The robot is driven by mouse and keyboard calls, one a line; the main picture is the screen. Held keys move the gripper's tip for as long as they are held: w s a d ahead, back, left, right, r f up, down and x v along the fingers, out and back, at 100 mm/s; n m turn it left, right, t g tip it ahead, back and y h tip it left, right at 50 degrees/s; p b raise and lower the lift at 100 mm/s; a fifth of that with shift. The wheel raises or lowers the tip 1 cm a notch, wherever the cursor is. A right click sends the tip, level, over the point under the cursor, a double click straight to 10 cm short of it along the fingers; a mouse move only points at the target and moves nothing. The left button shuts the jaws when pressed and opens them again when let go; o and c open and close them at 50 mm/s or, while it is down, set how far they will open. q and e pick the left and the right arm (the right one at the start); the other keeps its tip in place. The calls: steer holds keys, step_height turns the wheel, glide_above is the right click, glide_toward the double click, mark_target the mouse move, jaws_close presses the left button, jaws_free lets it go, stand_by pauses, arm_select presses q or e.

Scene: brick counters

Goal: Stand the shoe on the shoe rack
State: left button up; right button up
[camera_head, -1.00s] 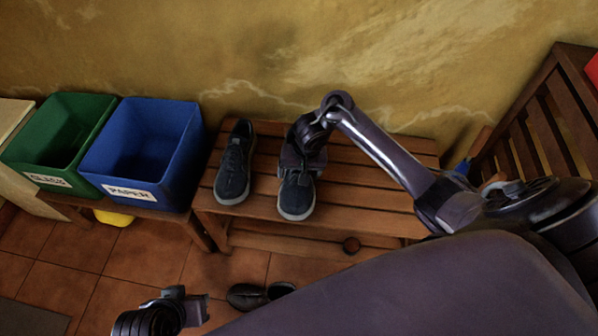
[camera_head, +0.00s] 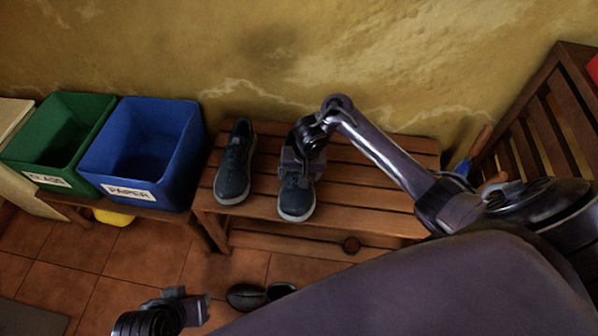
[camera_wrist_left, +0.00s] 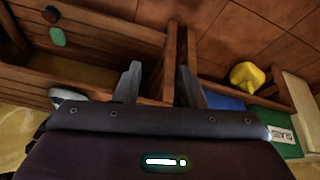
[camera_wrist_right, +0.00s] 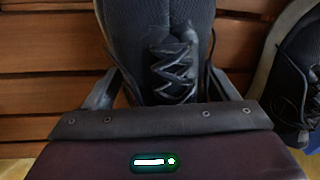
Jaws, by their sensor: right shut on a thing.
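A dark blue shoe with a pale sole (camera_head: 297,204) is on the top slats of the wooden shoe rack (camera_head: 370,198), sole down with its toe towards me. My right gripper (camera_head: 298,172) is shut on it from above and behind. In the right wrist view the shoe's laces (camera_wrist_right: 172,68) show between the fingers. A matching shoe (camera_head: 234,165) stands upright to its left on the rack. My left gripper (camera_head: 200,308) is low at the front, apart from the rack. In the left wrist view its fingers (camera_wrist_left: 158,82) are spread with nothing between them.
A blue bin (camera_head: 150,150) and a green bin (camera_head: 62,140) stand left of the rack. Dark shoes (camera_head: 258,296) lie on the tiled floor. A wooden bench (camera_head: 550,120) is at the right. The rack's right half is largely clear beneath my right arm.

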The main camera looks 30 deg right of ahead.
steer(key=o, duration=1.1)
steer(key=r+p, duration=0.1)
steer(key=r, duration=0.1)
steer(key=r+p, duration=0.2)
steer(key=s+r+p, duration=0.1)
steer(key=r, duration=0.1)
steer(key=shift+d+r+p, duration=0.1)
steer(key=shift+d+p, duration=0.1)
steer(key=shift+p, duration=0.1)
steer(key=shift+d+r+p, duration=0.1)
steer(key=shift+r+p, duration=0.5)
steer(key=shift+r, duration=0.05)
steer(key=shift+s+r, duration=0.1)
arm_select(q)
steer(key=a+g, duration=0.1)
steer(key=s+a+g+y, duration=0.1)
steer(key=a, duration=0.1)
steer(key=s+a+n+g+y, duration=0.1)
steer(key=a, duration=0.1)
steer(key=shift+a+f, duration=0.15)
steer(key=shift+a, duration=0.05)
